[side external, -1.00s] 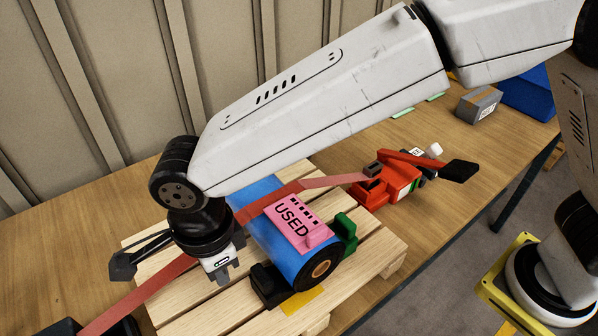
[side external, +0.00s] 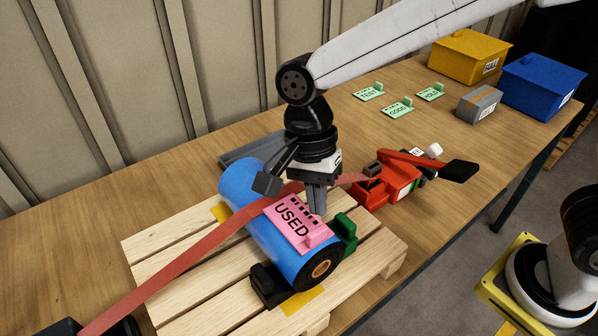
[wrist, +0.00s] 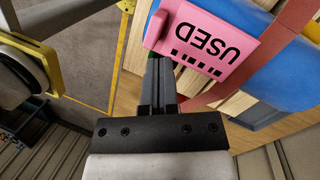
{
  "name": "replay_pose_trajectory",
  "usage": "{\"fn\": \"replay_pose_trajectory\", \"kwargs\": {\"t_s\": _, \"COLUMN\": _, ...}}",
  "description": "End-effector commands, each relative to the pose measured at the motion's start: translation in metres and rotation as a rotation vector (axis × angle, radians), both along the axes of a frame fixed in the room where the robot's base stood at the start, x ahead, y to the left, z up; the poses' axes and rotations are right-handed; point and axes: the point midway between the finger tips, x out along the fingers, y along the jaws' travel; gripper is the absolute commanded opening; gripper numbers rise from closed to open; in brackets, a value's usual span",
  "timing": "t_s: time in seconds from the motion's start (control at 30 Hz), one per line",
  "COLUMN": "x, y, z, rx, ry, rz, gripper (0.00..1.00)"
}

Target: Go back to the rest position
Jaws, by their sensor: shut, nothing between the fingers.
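My gripper (side external: 317,200) points down with its fingers together and nothing between them, at the far side of the blue roll. In the wrist view, my gripper (wrist: 157,72) shows its closed fingers beside the pink tag. The tag (side external: 297,224), marked USED, lies on top of the blue roll (side external: 282,250); it also shows in the wrist view (wrist: 205,45). The roll rests on a wooden pallet (side external: 160,247). A red strap (side external: 170,267) crosses over the roll to a red ratchet tool (side external: 392,184). I cannot tell whether my fingers touch the tag.
Green tags (side external: 398,107) lie on the table behind. A grey box (side external: 479,104), a blue bin (side external: 540,88) and a yellow bin (side external: 468,57) stand at the back right. Black (side external: 268,285) and green (side external: 345,235) chocks flank the roll. The table's left rear is clear.

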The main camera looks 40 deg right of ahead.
Motion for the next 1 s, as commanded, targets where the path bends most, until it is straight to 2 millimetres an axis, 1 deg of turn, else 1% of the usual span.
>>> {"fn": "replay_pose_trajectory", "kwargs": {"t_s": 0.03, "x": 0.001, "y": -0.011, "z": -0.001, "rx": 0.016, "ry": -0.009, "rz": 0.026, "gripper": 0.0}}
{"fn": "replay_pose_trajectory", "kwargs": {"t_s": 0.27, "x": 0.007, "y": -0.056, "z": -0.015, "rx": 0.075, "ry": -0.089, "rz": 0.199, "gripper": 0.0}}
{"fn": "replay_pose_trajectory", "kwargs": {"t_s": 0.57, "x": 0.011, "y": -0.12, "z": -0.039, "rx": 0.094, "ry": -0.248, "rz": 0.482, "gripper": 0.0}}
{"fn": "replay_pose_trajectory", "kwargs": {"t_s": 0.8, "x": 0.003, "y": -0.169, "z": -0.055, "rx": 0.061, "ry": -0.361, "rz": 0.735, "gripper": 0.0}}
{"fn": "replay_pose_trajectory", "kwargs": {"t_s": 1.0, "x": -0.008, "y": -0.203, "z": -0.066, "rx": 0.011, "ry": -0.428, "rz": 0.94, "gripper": 0.0}}
